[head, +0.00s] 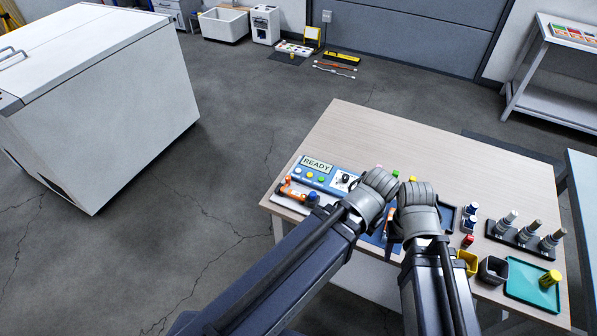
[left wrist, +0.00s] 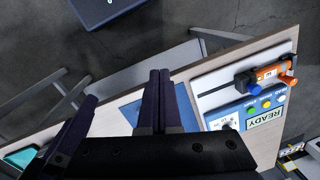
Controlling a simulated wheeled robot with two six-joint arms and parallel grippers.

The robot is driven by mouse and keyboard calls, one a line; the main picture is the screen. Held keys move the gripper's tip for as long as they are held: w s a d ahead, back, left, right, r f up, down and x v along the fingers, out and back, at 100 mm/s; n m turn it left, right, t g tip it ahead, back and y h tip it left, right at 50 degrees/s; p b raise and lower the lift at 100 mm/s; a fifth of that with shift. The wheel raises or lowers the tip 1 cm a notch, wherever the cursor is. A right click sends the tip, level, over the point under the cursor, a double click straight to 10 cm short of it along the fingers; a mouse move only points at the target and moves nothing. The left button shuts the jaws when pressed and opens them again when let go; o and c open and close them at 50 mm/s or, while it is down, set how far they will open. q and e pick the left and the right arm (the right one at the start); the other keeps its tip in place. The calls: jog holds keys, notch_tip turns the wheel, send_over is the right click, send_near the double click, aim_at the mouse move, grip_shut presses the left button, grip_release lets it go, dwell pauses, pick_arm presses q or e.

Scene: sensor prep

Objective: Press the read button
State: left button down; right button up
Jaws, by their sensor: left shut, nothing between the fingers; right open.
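A blue and white control panel (head: 328,180) lies at the left part of the wooden table, with a READY display (head: 317,163) and a row of small coloured buttons (head: 309,174).
An orange tool (head: 297,193) lies in front of the panel. At the right are a dark rack with several upright sensors (head: 525,240), small yellow (head: 467,263) and black bins (head: 492,270), and a green tray (head: 520,285) with a yellow cylinder (head: 550,279). The table's far part is clear.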

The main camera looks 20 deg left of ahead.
pick_arm(q)
jog(key=shift+w, duration=0.1)
dwell(0.6)
jog(key=r+n+t+h+b, duration=0.2)
jog(key=n+t+h+b, duration=0.25)
jog(key=n+t, duration=0.45)
send_over(298, 171)
jog(key=shift+s+a, duration=0.15)
jog(key=shift+s, duration=0.25)
jog(key=shift+f, duration=0.2)
notch_tip(298, 171, down, 8)
jog(key=b, duration=0.9)
jog(key=shift+f, duration=0.25)
jog(key=shift+f, duration=0.1)
jog(key=shift+f+b, duration=0.3)
jog(key=shift+b, duration=0.1)
